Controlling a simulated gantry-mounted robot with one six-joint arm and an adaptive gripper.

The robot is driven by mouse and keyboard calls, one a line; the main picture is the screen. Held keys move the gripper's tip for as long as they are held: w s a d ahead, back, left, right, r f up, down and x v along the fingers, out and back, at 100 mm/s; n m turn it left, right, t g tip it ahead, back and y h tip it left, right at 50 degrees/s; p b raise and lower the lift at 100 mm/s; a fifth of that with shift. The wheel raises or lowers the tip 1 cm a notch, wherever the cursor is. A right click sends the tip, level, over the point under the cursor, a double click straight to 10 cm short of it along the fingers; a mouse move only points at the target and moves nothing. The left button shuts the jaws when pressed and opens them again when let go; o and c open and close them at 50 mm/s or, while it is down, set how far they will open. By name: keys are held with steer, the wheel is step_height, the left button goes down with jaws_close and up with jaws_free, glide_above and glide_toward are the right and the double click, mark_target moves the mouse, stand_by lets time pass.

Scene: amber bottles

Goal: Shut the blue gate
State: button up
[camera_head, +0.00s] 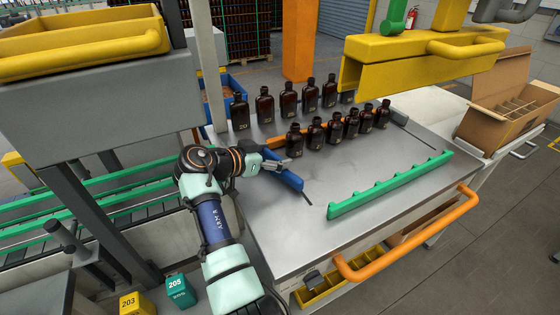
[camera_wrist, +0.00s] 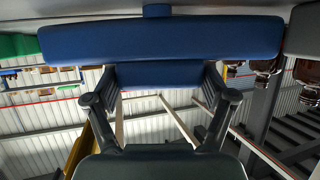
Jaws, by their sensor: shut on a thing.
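The blue gate (camera_head: 287,178) is a short blue bar on the grey metal table, angled from upper left to lower right. A short dark slot shows in the table top just beyond its lower right end. My gripper (camera_head: 277,166) is at the gate's upper left part, reaching from the left, and hides some of it. In the wrist view the gate (camera_wrist: 160,40) spans most of the upper picture. My gripper (camera_wrist: 162,76) has its two fingers on either side of a narrower blue part of the gate and is shut on it.
Several amber bottles (camera_head: 294,139) stand in rows behind the gate. A green notched rail (camera_head: 390,187) lies to the right. An orange handle bar (camera_head: 410,250) runs along the front edge. A yellow beam (camera_head: 420,62) hangs above the back right. The table between gate and green rail is clear.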

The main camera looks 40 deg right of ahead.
steer(key=shift+f+g, duration=0.15)
steer(key=shift+g, duration=0.15)
steer(key=o, duration=1.5)
steer(key=shift+o, duration=0.2)
steer(key=shift+a, duration=0.1)
steer(key=v, duration=1.1)
steer(key=shift+a+r, duration=0.2)
steer(key=shift+a, duration=0.2)
